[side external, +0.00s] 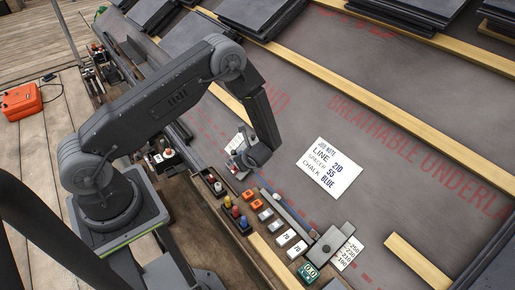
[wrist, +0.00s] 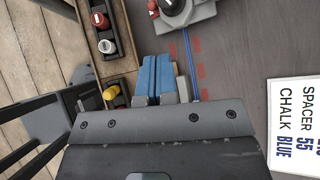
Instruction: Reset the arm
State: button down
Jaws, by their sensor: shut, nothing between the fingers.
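My gripper shows in the wrist view (wrist: 157,78) as two blue-faced fingers pressed together, with nothing between them. In the side external view my arm bends over the front edge of the roof, and its wrist hangs low over the dark underlay (side external: 300,115). The fingers are mostly hidden there behind the wrist. A blue line (wrist: 192,60) and red dashes run along the underlay beside the fingers. The white job note (side external: 331,167) lies flat to the right of my wrist and reads line 210, spacer 55, chalk blue. It also shows in the wrist view (wrist: 296,125).
Bottles, including a yellow one (wrist: 110,92), stand in holders along the edge. Orange blocks (side external: 256,205), white blocks marked 70 (side external: 297,250) and a small display (side external: 308,271) lie ahead. Tile stacks (side external: 262,14) stand at the back. Wooden battens (side external: 400,120) cross the roof. Underlay between is clear.

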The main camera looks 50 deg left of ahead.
jog(key=s+d+r+n+h, duration=0.1)
jog(key=s+r+n, duration=0.15)
jog(key=r, duration=0.65)
jog(key=s+d+r+n, duration=0.15)
jog(key=r+n, duration=0.25)
jog(key=r, duration=0.4)
jog(key=s+d+r+n+h, duration=0.15)
jog(key=r+n, duration=0.25)
jog(key=r, duration=0.5)
jog(key=s+d+r+n+t+h, duration=0.3)
jog(key=s+d+r+n+h, duration=0.2)
jog(key=s+r, duration=0.8)
jog(key=s+d+n, duration=0.2)
jog(key=d+n, duration=0.1)
jog(key=d, duration=0.1)
jog(key=shift+r, duration=0.25)
